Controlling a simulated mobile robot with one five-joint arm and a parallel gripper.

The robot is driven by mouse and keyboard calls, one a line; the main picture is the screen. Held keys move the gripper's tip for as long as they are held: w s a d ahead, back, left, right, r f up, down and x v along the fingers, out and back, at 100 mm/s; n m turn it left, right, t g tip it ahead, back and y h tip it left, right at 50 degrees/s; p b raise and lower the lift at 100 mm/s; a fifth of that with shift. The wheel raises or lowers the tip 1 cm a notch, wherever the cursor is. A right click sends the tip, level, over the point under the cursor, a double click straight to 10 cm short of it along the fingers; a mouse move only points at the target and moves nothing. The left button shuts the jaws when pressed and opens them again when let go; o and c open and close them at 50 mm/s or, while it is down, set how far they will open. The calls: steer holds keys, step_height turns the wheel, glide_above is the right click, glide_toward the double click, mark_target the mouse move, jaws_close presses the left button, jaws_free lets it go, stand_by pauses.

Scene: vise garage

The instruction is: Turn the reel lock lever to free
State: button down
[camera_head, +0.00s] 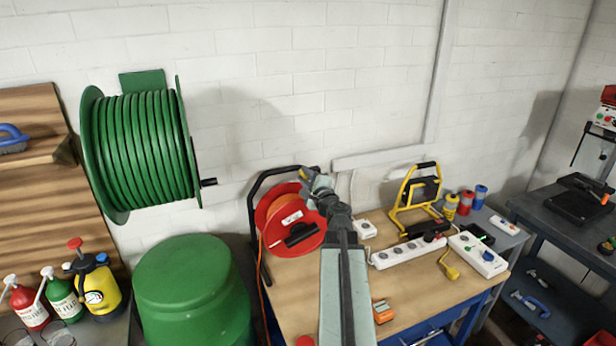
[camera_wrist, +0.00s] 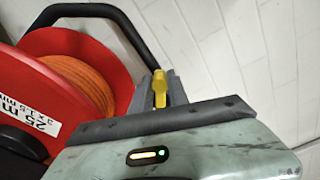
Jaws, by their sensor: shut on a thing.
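The red cable reel (camera_head: 283,240) with orange cable stands in a black tube frame on the wooden workbench. The reel also fills the left of the wrist view (camera_wrist: 45,90). A yellow lever (camera_wrist: 160,85) shows in the wrist view, to the right of the reel and close to the black frame. My gripper (camera_wrist: 160,92) is shut on this lever, with a grey finger on either side of it. In the head view my gripper (camera_head: 309,176) is at the reel's upper right. The lever's base and pivot are hidden behind my gripper.
White power strips (camera_head: 409,251), a yellow work lamp (camera_head: 415,200) and several cans stand on the bench to the right. A green hose reel (camera_head: 142,145) hangs on the wall, above a green barrel (camera_head: 193,290). The white wall is close behind the reel.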

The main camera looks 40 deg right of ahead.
steer(key=shift+f+n+b, duration=0.35)
steer(key=shift+f+n, duration=0.1)
steer(key=shift+n, duration=0.65)
steer(key=c, duration=1.3)
jaws_free()
steer(key=shift+a, duration=0.1)
